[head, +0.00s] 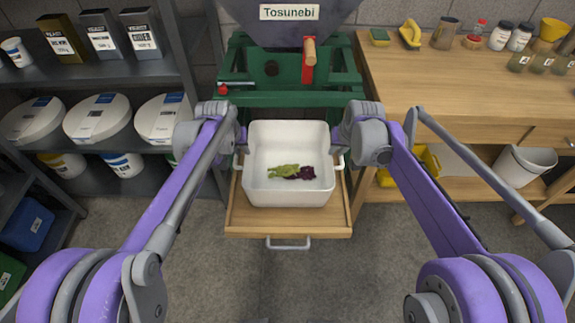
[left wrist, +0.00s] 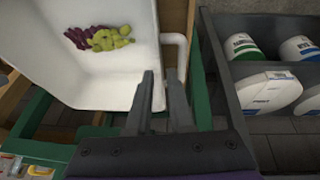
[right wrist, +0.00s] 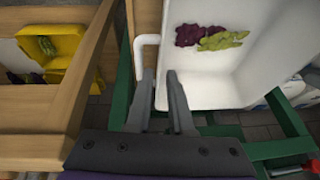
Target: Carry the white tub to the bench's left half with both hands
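The white tub (head: 290,193) stands upright on a pulled-out wooden board (head: 289,222) below the green press stand. Green and purple grape bunches (head: 290,172) lie inside it. The tub has a bar handle on each side; the left one shows in the left wrist view (left wrist: 185,52), the right one in the right wrist view (right wrist: 139,50). My left gripper (head: 242,143) is at the tub's left side and my right gripper (head: 338,143) at its right side. Both pairs of fingers (left wrist: 160,74) (right wrist: 160,74) are apart, close to handle and wall; contact is unclear.
A wooden bench (head: 450,85) is at the right, with a sponge (head: 380,37), yellow brush (head: 410,35) and jars along its back; its front left part is clear. Shelves with tins and white tubs are at the left. The press (head: 290,85) stands right behind the tub.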

